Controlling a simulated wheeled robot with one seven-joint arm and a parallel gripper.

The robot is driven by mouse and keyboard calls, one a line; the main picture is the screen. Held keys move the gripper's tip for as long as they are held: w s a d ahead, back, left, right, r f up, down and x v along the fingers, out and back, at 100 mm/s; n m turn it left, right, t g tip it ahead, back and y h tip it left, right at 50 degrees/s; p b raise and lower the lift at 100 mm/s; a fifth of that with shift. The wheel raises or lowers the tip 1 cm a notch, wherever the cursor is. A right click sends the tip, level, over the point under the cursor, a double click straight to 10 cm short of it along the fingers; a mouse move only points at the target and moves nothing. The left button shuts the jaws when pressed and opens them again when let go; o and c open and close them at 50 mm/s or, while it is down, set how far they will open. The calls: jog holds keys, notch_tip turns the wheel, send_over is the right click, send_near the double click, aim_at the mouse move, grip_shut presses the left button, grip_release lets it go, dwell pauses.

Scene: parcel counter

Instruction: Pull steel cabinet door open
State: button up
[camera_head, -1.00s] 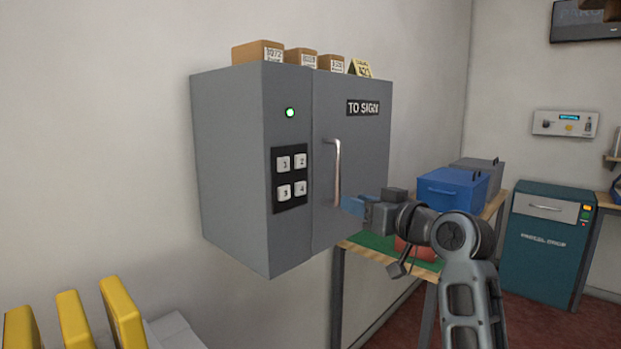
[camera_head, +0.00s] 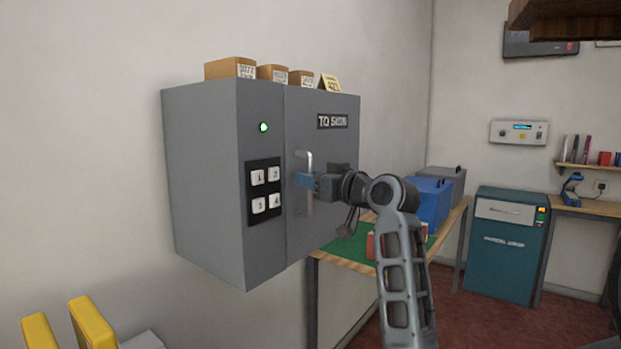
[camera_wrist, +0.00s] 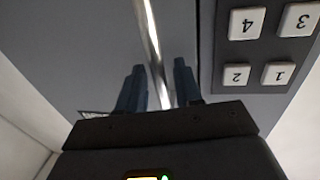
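The grey steel cabinet (camera_head: 205,185) is fixed to the wall. Its door (camera_head: 338,150), with a "TO SIGN" label, looks flush with the keypad panel beside it. A vertical silver bar handle (camera_head: 309,206) stands on the door near its left edge. My gripper (camera_head: 302,181) is at the handle's middle in the head view and hides part of it. In the wrist view, the two blue fingers of my gripper (camera_wrist: 158,88) are apart, with the handle bar (camera_wrist: 152,38) running between them and gaps showing on either side.
A keypad (camera_head: 265,191) with a green light (camera_head: 263,127) above it is left of the door. Small boxes (camera_head: 272,73) and a yellow card (camera_head: 329,83) stand on top. A table (camera_head: 340,262) with blue bin (camera_head: 428,203) lies right, below the cabinet.

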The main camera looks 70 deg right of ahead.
jog(key=shift+w+d, duration=0.1)
jog(key=shift+w, duration=0.05)
jog(key=shift+c, duration=0.3)
grip_shut()
